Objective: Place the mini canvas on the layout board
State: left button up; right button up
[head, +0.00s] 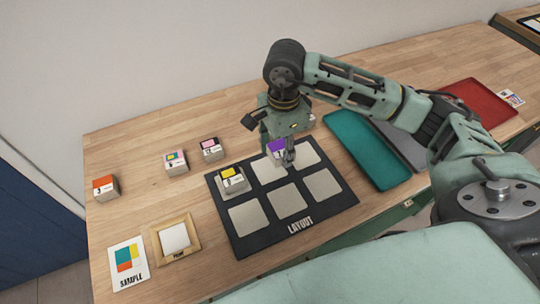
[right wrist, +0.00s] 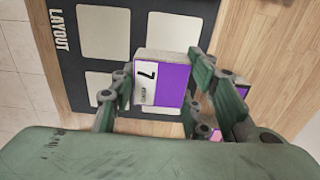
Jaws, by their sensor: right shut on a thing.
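My right gripper (head: 284,156) is shut on a mini canvas (head: 276,146) with a purple face. In the right wrist view this mini canvas (right wrist: 172,84) shows a white label with a 7, between the fingers. The black layout board (head: 298,226) has pale squares in two rows. The held canvas is over the board's back row, near the middle square; I cannot tell if it touches the board. A yellow-marked canvas (head: 233,181) sits on the back-left square. The layout board (right wrist: 100,62) also shows below the gripper in the wrist view. My left gripper is not in view.
Several other canvases stand left of and behind the board, including an orange one (head: 104,187) and a pink one (head: 211,150). A sample card (head: 129,263) and a wooden frame (head: 175,238) lie at front left. Teal (head: 366,150) and red (head: 472,112) trays lie right.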

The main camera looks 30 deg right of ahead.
aim_at(269, 156)
jog(key=shift+w+a+f, duration=0.35)
jog(key=shift+w+a, duration=0.05)
jog(key=shift+a, duration=0.15)
jog(key=shift+w+a+f, duration=0.3)
jog(key=shift+w+a, duration=0.05)
jog(key=shift+a, duration=0.2)
jog(key=shift+w+a+f+p, duration=0.1)
jog(key=shift+a+f+p, duration=0.1)
jog(key=shift+p, duration=0.1)
notch_tip(269, 156, down, 4)
jog(key=shift+d+r+p, duration=0.1)
jog(key=shift+r+p, duration=0.05)
jog(key=shift+p, duration=0.5)
jog(key=shift+f, duration=0.3)
jog(key=o, duration=0.6)
jog(key=shift+f+b, duration=0.1)
jog(key=shift+b, duration=0.2)
jog(key=o, duration=0.5)
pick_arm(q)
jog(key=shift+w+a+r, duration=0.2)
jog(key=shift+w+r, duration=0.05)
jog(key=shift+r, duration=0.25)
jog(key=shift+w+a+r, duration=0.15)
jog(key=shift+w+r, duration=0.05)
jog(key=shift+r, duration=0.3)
